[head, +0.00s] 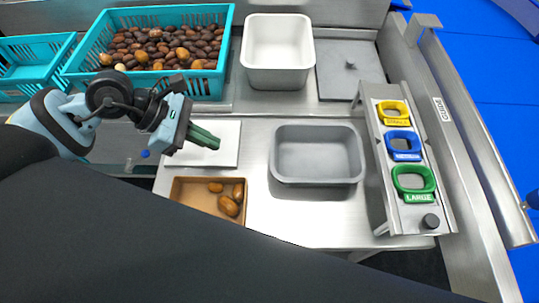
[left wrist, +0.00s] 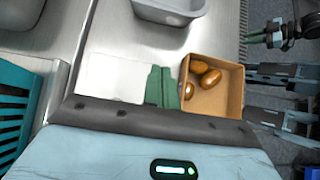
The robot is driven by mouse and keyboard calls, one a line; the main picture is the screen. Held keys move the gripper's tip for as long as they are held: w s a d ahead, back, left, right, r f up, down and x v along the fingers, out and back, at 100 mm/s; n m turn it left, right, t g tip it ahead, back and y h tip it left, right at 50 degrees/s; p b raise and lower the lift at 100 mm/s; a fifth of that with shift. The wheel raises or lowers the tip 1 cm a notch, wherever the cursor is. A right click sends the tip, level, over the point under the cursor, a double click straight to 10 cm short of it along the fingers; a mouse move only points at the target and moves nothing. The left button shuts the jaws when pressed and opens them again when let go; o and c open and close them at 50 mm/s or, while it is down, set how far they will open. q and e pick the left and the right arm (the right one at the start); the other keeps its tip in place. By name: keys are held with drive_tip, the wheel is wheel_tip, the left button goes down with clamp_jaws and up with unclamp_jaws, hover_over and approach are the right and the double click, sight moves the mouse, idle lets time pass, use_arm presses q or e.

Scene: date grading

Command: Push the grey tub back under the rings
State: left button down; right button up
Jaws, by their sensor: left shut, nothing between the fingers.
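The grey tub (head: 317,180) stands empty on the steel bench, left of the ring rack (head: 433,222), with a strip of bare bench between them. Part of it also shows at the top of the left wrist view (left wrist: 165,14). The rack carries a yellow ring (head: 381,110), a blue ring (head: 391,145) and a green ring (head: 398,185) in a row. My left gripper (head: 215,141) is shut and empty, over the white board, left of the tub and apart from it. Its green fingers also show in the left wrist view (left wrist: 160,88).
A white board (head: 227,158) lies beneath my left gripper. A brown box (head: 178,190) with several dates stands in front of it. A white tub (head: 278,82), a teal crate of dates (head: 206,87) and a grey plate (head: 332,85) are behind. Bench right of the grey tub is clear.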

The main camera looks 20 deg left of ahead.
use_arm(q)
drive_tip(key=shift+d+f, duration=0.1)
drive_tip(key=shift+f, duration=0.1)
approach(263, 165)
drive_tip(key=x, duration=0.5)
drive_tip(key=shift+f+p, duration=0.15)
drive_tip(key=shift+p, duration=0.25)
drive_tip(key=d, duration=0.1)
drive_tip(key=w+d, duration=0.1)
drive_tip(key=shift+d+p, duration=0.35)
drive_tip(key=shift+d, duration=0.35)
